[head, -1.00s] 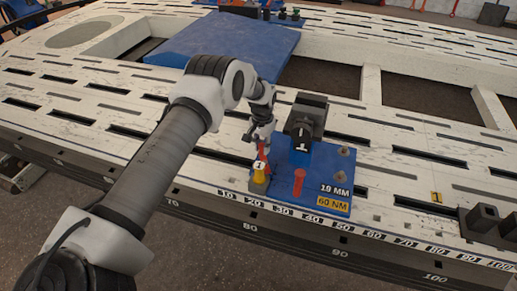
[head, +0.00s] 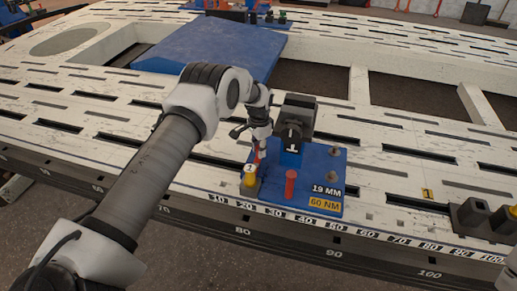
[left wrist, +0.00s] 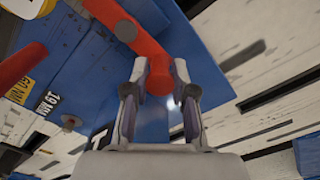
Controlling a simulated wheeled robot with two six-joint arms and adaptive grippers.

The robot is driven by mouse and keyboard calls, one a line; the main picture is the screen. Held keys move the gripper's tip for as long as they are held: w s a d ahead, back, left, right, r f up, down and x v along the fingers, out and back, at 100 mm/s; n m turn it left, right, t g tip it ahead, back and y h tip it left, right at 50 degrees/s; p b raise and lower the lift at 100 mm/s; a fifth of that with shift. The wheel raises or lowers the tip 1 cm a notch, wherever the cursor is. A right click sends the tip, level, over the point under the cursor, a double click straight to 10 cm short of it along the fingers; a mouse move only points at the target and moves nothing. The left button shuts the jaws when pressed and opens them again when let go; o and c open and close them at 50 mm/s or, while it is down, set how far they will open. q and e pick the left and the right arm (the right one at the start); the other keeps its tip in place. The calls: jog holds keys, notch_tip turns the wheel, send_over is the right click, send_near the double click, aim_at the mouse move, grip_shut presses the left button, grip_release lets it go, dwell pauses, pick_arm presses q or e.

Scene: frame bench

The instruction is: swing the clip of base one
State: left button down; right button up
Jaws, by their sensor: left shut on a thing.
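The blue base plate (head: 320,192) lies on the white bench, with a black clamp block marked 1 (head: 293,122) at its back and a 19 MM 60 NM label. The red clip (head: 258,153) is at the plate's left side, behind a yellow post (head: 249,178) with a round 1 tag. My left gripper (head: 260,146) is at the clip. In the left wrist view the red clip (left wrist: 142,42) is a bar whose rounded end lies between the fingertips of my left gripper (left wrist: 160,80), which is shut on it. My right gripper is not in view.
A short red peg (head: 291,184) stands upright at the plate's front, right of the yellow post. Dark blocks (head: 470,213) stand farther right on the slotted bench. A large blue panel (head: 210,50) lies behind my left arm. The bench has large openings at the back.

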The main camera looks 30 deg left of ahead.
pick_arm(q)
jog(key=c, duration=0.9)
grip_release()
notch_tip(320, 180, up, 12)
jog(key=shift+f, duration=0.1)
